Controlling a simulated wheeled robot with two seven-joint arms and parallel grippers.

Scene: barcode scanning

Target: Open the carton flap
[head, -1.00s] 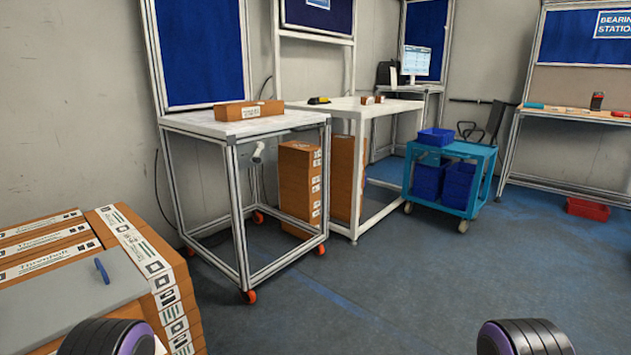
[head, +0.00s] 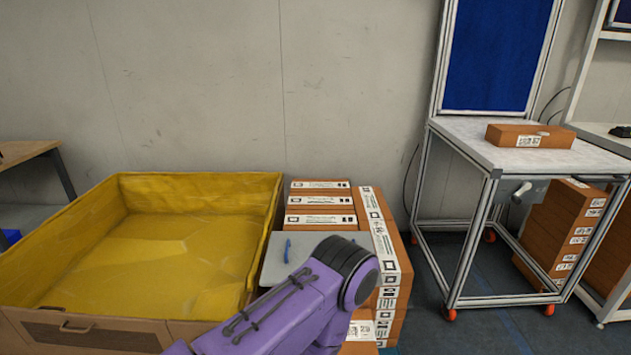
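A long brown carton (head: 529,136) with a white label lies on the white-topped table at the right. It looks closed, and I cannot make out a raised flap on it. Several brown cartons with white label strips (head: 320,201) are stacked at the middle, left of that table. A grey panel with a blue handle (head: 318,251) lies against the front of this stack. My purple arm with a black joint (head: 345,258) crosses in front of the panel and hides part of it and of the stack. Neither gripper shows.
A large open container with a yellow lining (head: 265,205) and a brown front fills the left side. The metal-framed table (head: 470,130) stands at the right, with more cartons (head: 562,235) beneath it. Dark floor (head: 425,300) shows between stack and table.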

